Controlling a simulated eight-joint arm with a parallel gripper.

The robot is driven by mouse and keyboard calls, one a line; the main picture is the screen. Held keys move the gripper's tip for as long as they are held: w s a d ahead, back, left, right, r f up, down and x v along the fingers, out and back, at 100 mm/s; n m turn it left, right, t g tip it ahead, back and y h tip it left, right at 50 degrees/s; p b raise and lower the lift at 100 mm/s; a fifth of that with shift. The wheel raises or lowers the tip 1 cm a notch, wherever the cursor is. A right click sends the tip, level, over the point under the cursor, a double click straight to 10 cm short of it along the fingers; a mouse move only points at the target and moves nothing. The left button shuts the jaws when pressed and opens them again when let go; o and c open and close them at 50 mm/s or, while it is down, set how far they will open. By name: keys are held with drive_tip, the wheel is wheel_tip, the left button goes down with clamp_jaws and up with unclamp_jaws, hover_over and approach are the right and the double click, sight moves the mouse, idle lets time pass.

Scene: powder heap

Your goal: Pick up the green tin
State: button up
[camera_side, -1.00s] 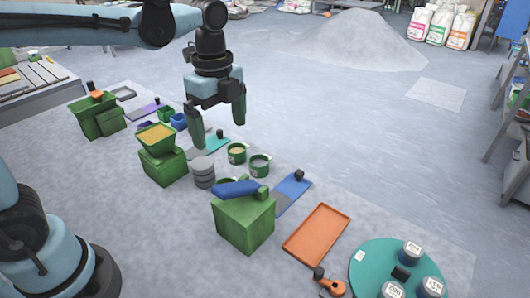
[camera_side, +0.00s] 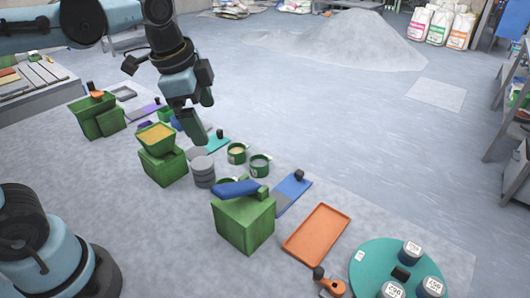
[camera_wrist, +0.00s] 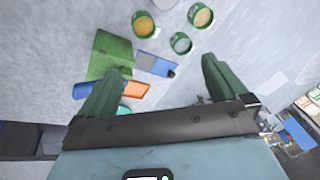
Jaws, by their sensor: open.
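Three round green tins show. One with tan contents (camera_side: 237,158) and one with grey contents (camera_side: 260,170) stand side by side on the floor mid-scene; a third (camera_side: 226,182) is mostly hidden behind the green block. The wrist view shows three green tins at the top: one at left (camera_wrist: 143,34), one in the middle (camera_wrist: 181,52) and one at right (camera_wrist: 201,27). My gripper (camera_side: 200,112) is open and empty, tilted, above and to the left of the tins in the side view. It also shows in the wrist view (camera_wrist: 164,68), its fingers apart from every tin.
A green block (camera_side: 245,225) carries a blue item (camera_side: 236,188). A green block (camera_side: 163,169) with a yellow-filled green bin (camera_side: 156,144) and a grey stack (camera_side: 203,172) stand left of the tins. An orange tray (camera_side: 316,235) and teal turntable (camera_side: 375,255) lie nearer.

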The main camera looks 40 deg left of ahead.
drive_tip(key=s+a+f+n+t, duration=0.1)
drive_tip(key=s+f+n+t, duration=0.2)
drive_tip(key=f+n, duration=0.3)
drive_tip(key=n, duration=0.3)
drive_tip(key=shift+a+t, duration=0.3)
drive_tip(key=shift+a, duration=0.05)
drive_tip(key=shift+s+f+n, duration=0.2)
drive_tip(key=shift+n, duration=0.1)
drive_tip(key=shift+c, duration=1.1)
drive_tip(key=c, duration=0.4)
drive_tip(key=m+g, duration=0.2)
drive_tip(key=g, duration=0.3)
approach(227, 180)
drive_tip(key=shift+w+d+f, duration=0.1)
drive_tip(key=shift+d+f, duration=0.2)
drive_tip(key=shift+f, duration=1.05)
drive_tip(key=shift+d+f, duration=0.3)
drive_tip(key=shift+f, duration=1)
drive_tip(key=shift+w+d+f, duration=0.1)
drive_tip(key=shift+d+f, duration=0.2)
drive_tip(key=shift+f, duration=1.05)
